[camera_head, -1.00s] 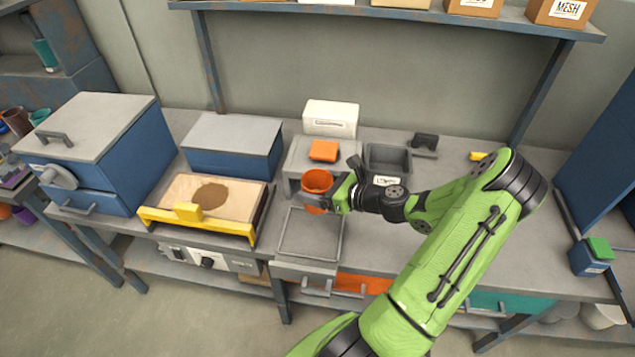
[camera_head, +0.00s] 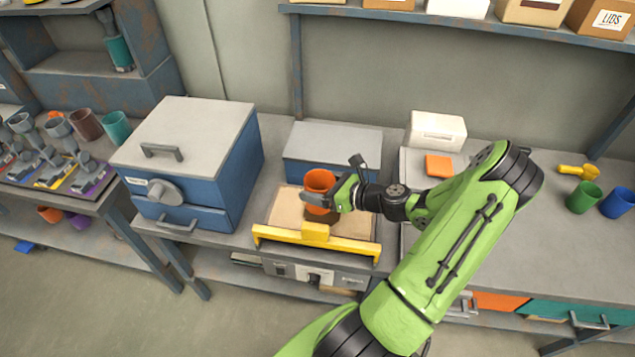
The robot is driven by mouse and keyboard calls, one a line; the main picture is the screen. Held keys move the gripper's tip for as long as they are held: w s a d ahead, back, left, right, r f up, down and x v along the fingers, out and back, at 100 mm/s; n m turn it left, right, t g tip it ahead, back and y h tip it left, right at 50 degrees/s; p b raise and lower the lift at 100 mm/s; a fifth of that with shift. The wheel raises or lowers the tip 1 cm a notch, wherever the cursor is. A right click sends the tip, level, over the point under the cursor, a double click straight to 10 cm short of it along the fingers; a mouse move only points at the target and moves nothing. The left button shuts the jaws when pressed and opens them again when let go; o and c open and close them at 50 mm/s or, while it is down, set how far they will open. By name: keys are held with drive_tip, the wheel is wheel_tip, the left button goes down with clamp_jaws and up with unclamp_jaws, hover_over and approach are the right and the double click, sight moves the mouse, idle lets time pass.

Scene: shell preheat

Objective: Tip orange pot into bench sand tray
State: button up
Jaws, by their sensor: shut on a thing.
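The pot hides part of the tray, and some brown sand (camera_head: 325,217) shows below the pot. The pot's contents cannot be made out. I cannot tell the exact height of the pot above the tray.
A blue cabinet with a grey top (camera_head: 190,130) stands left of the tray, and a blue box with a grey lid (camera_head: 333,140) stands behind it. A white box (camera_head: 437,131) and an orange block (camera_head: 439,166) are to the right. Green (camera_head: 584,197) and blue (camera_head: 617,202) pots stand far right.

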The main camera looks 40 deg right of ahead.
drive_tip(key=shift+s+r+m+g+p, duration=0.15)
drive_tip(key=shift+r+m+g+p, duration=0.2)
drive_tip(key=shift+p, duration=0.3)
drive_tip(key=shift+f+m+g+y+p, duration=0.1)
drive_tip(key=shift+m+g+y+p, duration=0.25)
drive_tip(key=shift+m+y+p, duration=0.2)
drive_tip(key=shift+a+f+m+g+y+p, duration=0.15)
drive_tip(key=shift+f+m+g+y+p, duration=0.2)
drive_tip(key=shift+m, duration=0.35)
drive_tip(key=shift+f+m+g+y, duration=0.2)
drive_tip(key=shift+m+g+y, duration=0.55)
drive_tip(key=shift+m, duration=0.25)
drive_tip(key=shift+r+m+y+p, duration=0.1)
drive_tip(key=shift+m+y+p, duration=0.15)
drive_tip(key=shift+m+p, duration=0.35)
drive_tip(key=shift+d+m+g+y+p, duration=0.2)
drive_tip(key=shift+m+g+y+p, duration=0.15)
drive_tip(key=shift+p, duration=0.85)
drive_tip(key=shift+w+d+f+m+g+y+p, duration=0.1)
drive_tip(key=shift+w+f+m+g+y+p, duration=0.1)
drive_tip(key=shift+m+g+y+p, duration=0.3)
drive_tip(key=shift+f, duration=0.2)
